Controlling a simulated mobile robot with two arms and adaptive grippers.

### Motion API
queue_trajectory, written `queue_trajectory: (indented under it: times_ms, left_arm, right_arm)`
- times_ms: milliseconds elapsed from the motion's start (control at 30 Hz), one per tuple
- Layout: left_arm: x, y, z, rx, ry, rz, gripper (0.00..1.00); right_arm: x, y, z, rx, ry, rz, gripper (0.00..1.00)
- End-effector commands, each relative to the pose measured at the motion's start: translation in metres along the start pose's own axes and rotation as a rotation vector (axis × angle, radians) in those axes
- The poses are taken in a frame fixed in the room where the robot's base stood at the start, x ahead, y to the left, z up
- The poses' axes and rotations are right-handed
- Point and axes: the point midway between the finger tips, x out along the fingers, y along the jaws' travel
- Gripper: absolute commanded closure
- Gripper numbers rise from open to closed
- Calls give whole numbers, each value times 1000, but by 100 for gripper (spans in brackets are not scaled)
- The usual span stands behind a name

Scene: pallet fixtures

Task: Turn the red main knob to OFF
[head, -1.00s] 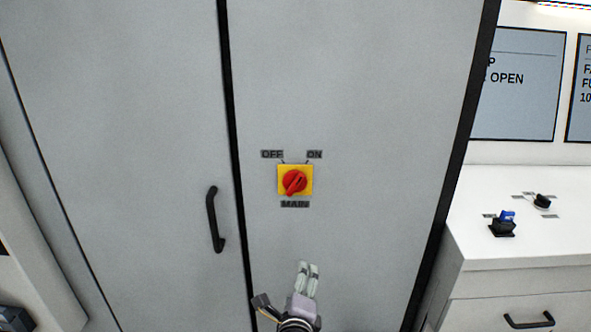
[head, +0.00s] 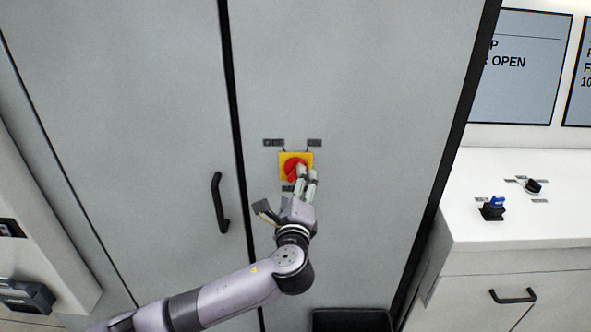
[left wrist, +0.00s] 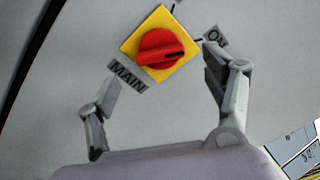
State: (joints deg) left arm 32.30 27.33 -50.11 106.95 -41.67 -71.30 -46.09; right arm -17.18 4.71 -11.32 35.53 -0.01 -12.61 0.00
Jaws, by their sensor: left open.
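The red main knob (head: 292,169) sits on a square yellow plate (head: 283,157) on the grey cabinet door. In the left wrist view the red knob (left wrist: 160,52) is unobstructed, with its dark pointer mark towards the ON label (left wrist: 216,38). The MAIN label (left wrist: 127,77) also shows there. My left gripper (head: 306,172) is open in front of the knob's lower right part in the head view. In the left wrist view its fingers (left wrist: 160,82) stand apart on either side below the knob, with nothing between them. Whether a finger touches the plate cannot be told. The right gripper is out of view.
A black door handle (head: 219,203) is left of the knob on the neighbouring door. A white counter (head: 465,225) at right carries a blue switch (head: 496,205) and a black knob (head: 533,186).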

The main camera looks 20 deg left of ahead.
Motion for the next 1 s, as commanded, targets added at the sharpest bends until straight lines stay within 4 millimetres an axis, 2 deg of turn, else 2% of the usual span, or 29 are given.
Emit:
queue_trajectory:
  times_ms: [100,333,700,1000]
  left_arm:
    - [24,-3,2,3,-3,0,25]
    - [48,-1,0,0,1,0,25]
    - [53,0,-1,0,2,0,25]
    - [52,0,-1,0,2,0,45]
  right_arm:
    - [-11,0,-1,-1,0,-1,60]
    - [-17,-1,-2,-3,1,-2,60]
    - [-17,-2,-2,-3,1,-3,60]
    - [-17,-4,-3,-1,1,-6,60]
